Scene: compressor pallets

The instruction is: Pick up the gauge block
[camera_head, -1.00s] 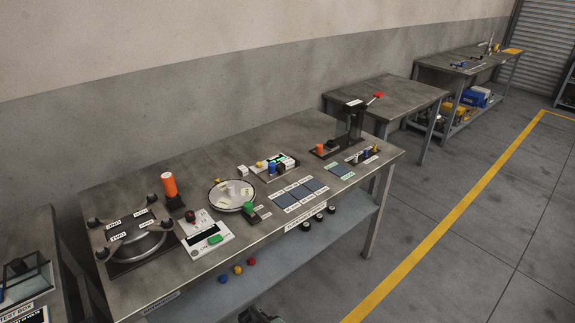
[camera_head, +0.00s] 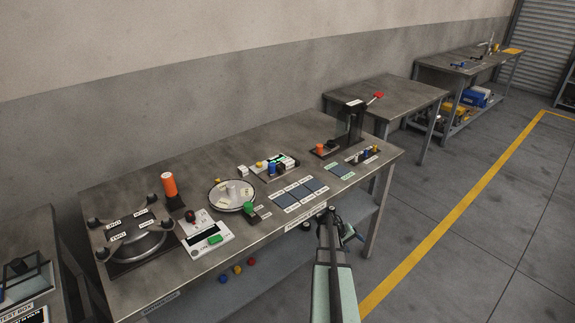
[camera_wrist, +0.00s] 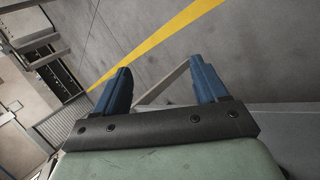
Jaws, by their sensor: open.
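I cannot tell for certain which small item is the gauge block. A small white block (camera_head: 242,171) sits on the workbench (camera_head: 140,281) behind the round dish, but its identity is unclear at this size. The round white dish (camera_head: 219,202) holds a pale upright piece (camera_head: 233,189). My gripper (camera_head: 330,212) is at the bench's front edge, right of centre, apart from these items. In the wrist view its two blue fingers (camera_wrist: 160,66) are spread with nothing between them, and floor lies beyond them.
An orange cylinder (camera_head: 169,185), a white scale-like device (camera_head: 222,241), dark blue pads (camera_head: 299,191) and a press-like stand (camera_head: 355,122) crowd the bench top. A lower shelf (camera_head: 205,301) runs underneath. The floor at the right (camera_head: 470,220) is open.

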